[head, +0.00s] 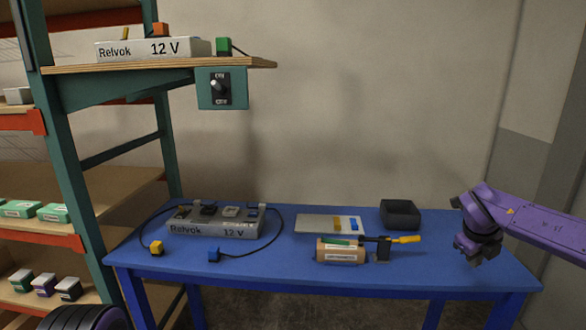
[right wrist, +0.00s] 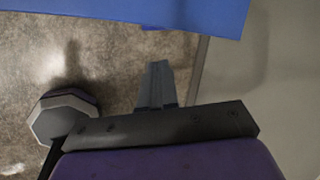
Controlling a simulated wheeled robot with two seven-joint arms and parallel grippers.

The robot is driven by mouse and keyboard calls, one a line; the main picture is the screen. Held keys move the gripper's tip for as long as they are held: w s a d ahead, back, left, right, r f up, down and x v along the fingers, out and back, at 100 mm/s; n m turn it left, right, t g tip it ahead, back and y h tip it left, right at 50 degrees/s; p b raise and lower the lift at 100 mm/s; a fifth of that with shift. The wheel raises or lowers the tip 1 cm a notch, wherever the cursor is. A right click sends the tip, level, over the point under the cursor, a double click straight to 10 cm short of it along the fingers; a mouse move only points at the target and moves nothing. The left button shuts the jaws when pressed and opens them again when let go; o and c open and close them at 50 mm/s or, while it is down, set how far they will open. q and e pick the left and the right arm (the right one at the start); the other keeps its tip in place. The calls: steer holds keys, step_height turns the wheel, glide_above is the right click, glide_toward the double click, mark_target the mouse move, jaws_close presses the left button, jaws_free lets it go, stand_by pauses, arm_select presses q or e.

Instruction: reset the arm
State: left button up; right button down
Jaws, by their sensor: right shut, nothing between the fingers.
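My right arm, purple, comes in from the right in the head view. Its dark right gripper (head: 468,249) hangs over the right end of the blue table (head: 440,275), apart from the objects there. In the right wrist view, the gripper's fingers (right wrist: 158,72) are together with nothing between them. The table's blue edge (right wrist: 200,12) shows at the top of that view, with floor beyond the fingers. My left gripper is not in view.
A grey Relvok 12 V console (head: 212,227) with cables, a white board (head: 315,223), a brown cylinder (head: 341,252) and a black bin (head: 400,214) stand on the table. A shelf rack (head: 60,170) with a switch panel (head: 220,90) stands left.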

steer(key=s+a+f+n+t+h, duration=0.1)
steer(key=s+a+f+n+t, duration=0.15)
steer(key=a+f+n, duration=0.4)
steer(key=s+a+f+n+t, duration=0.1)
steer(key=s+a+f+n, duration=0.3)
steer(key=f, duration=0.6)
steer(key=s+a+f+n+t+h, duration=0.1)
steer(key=s+a+f+n, duration=0.2)
steer(key=a+f+n, duration=0.4)
steer(key=s+f+n+g+y, duration=0.1)
steer(key=s+f+n, duration=0.3)
steer(key=s, duration=1)
steer(key=s+f+n+g+y, duration=0.1)
steer(key=s+f+n+g, duration=0.2)
steer(key=s+f, duration=0.6)
steer(key=s+n, duration=0.2)
steer(key=s, duration=0.3)
steer(key=shift+d+y+b, duration=0.3)
steer(key=shift+y, duration=0.1)
